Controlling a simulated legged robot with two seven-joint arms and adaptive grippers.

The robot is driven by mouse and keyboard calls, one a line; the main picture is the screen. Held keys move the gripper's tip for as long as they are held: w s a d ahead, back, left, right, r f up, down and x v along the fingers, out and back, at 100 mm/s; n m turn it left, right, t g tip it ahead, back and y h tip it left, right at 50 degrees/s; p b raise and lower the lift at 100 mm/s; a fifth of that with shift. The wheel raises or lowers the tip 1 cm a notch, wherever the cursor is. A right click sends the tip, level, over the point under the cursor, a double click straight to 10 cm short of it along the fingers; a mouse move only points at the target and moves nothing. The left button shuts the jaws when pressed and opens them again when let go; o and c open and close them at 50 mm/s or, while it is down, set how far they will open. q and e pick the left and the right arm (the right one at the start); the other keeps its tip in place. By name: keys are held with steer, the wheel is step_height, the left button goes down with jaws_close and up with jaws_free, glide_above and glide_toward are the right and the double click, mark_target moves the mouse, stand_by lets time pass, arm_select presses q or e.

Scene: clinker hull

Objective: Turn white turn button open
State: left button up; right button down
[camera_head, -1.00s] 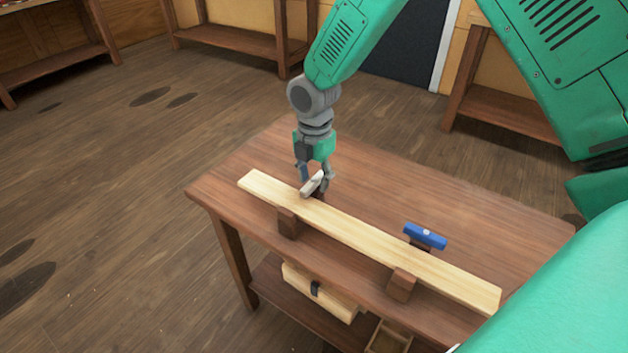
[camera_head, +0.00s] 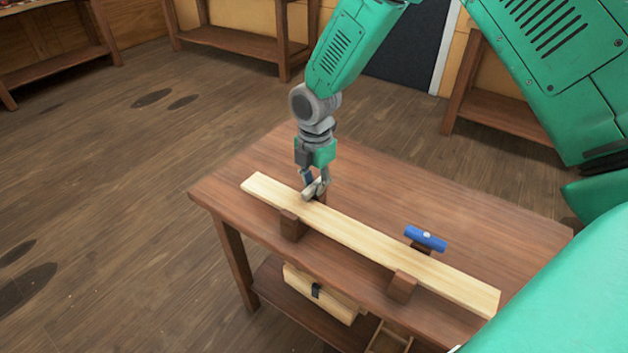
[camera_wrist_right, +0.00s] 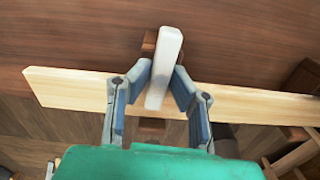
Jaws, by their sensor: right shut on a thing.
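The white turn button (camera_head: 310,191) sits on a dark wooden block at the far edge of the pale plank, toward the plank's left end. In the right wrist view the white turn button (camera_wrist_right: 165,65) is a long bar lying across the plank, between my finger pads. My right gripper (camera_head: 316,184) points down and is shut on the button; the wrist view shows its fingertips (camera_wrist_right: 162,84) at the bar's sides. The blue turn button (camera_head: 426,239) sits farther right on its own block, lying roughly along the plank. My left gripper is not in view.
The pale plank (camera_head: 365,236) lies along the wooden table (camera_head: 480,220), with dark blocks (camera_head: 403,286) at its near edge. A pale wooden piece with a dark band (camera_head: 318,292) is on the lower shelf. The table behind the plank is mostly clear.

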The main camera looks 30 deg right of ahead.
steer(key=m+p, duration=0.1)
steer(key=m, duration=0.1)
steer(key=m+p, duration=0.2)
steer(key=shift+w+d+r, duration=0.1)
steer(key=shift+r, duration=0.1)
steer(key=m+p, duration=0.2)
steer(key=m, duration=0.2)
steer(key=shift+m+p, duration=0.3)
steer(key=shift+p, duration=0.1)
steer(key=m+p, duration=0.1)
steer(key=m, duration=0.3)
steer(key=shift+f+m+p, duration=0.1)
steer(key=shift+m+p, duration=0.65)
steer(key=shift+m, duration=1.35)
steer(key=shift+f, duration=0.1)
steer(key=c, duration=1.5)
jaws_free()
